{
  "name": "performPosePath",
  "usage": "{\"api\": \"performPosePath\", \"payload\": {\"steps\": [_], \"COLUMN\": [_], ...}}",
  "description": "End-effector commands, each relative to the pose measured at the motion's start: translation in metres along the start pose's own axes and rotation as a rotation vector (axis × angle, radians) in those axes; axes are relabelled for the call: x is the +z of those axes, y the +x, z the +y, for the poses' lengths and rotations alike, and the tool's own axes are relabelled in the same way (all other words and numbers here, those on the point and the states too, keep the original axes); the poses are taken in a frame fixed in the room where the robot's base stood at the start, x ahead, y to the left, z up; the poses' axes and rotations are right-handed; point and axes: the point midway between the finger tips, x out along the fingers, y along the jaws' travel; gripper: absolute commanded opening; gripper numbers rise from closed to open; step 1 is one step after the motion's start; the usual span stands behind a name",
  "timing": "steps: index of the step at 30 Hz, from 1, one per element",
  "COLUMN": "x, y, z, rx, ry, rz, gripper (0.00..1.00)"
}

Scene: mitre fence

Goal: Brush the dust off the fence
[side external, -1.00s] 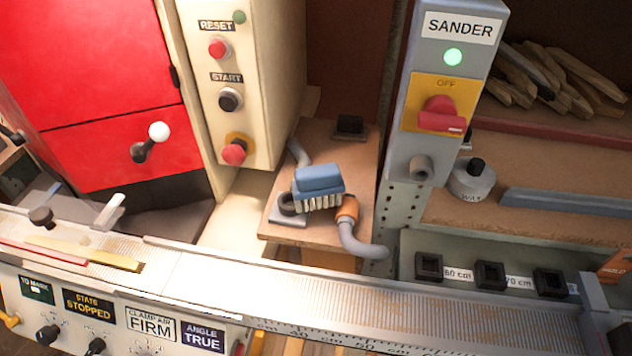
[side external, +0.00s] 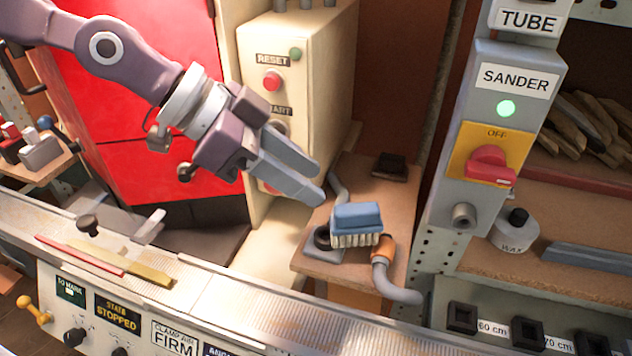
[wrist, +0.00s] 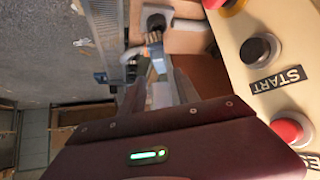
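A blue-backed brush (side external: 358,217) with pale bristles pointing down rests on a small wooden shelf beside a dark round part on a grey plate. The fence (side external: 235,302) is the long pale metal rail with a scale across the front. Brownish dust streaks (side external: 335,325) show on its right part. My gripper (side external: 320,184) is above and left of the brush, pointing down towards it, apart from it. Its grey fingers are parted and empty. In the wrist view my gripper's fingers (wrist: 157,84) show a gap, with the brush (wrist: 160,62) small beyond them.
A cream control box (side external: 290,100) with buttons stands close behind my gripper, by a red cabinet (side external: 150,160). The sander post (side external: 490,150) rises right of the brush. An orange-ended hose (side external: 385,260) curves beside the brush. Yellow and red strips (side external: 125,262) lie on the rail's left part.

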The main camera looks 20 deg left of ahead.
Motion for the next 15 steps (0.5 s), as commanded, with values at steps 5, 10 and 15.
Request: {"api": "performPosePath", "payload": {"steps": [5,10,15], "x": [0.001,0.002,0.002], "y": [0.026,0.053,0.073], "z": [0.002,0.002,0.002], "rx": [0.002,0.002,0.001], "ry": [0.002,0.001,0.000], "rz": [-0.004,-0.006,-0.006], "gripper": [0.38,0.38,0.38]}}
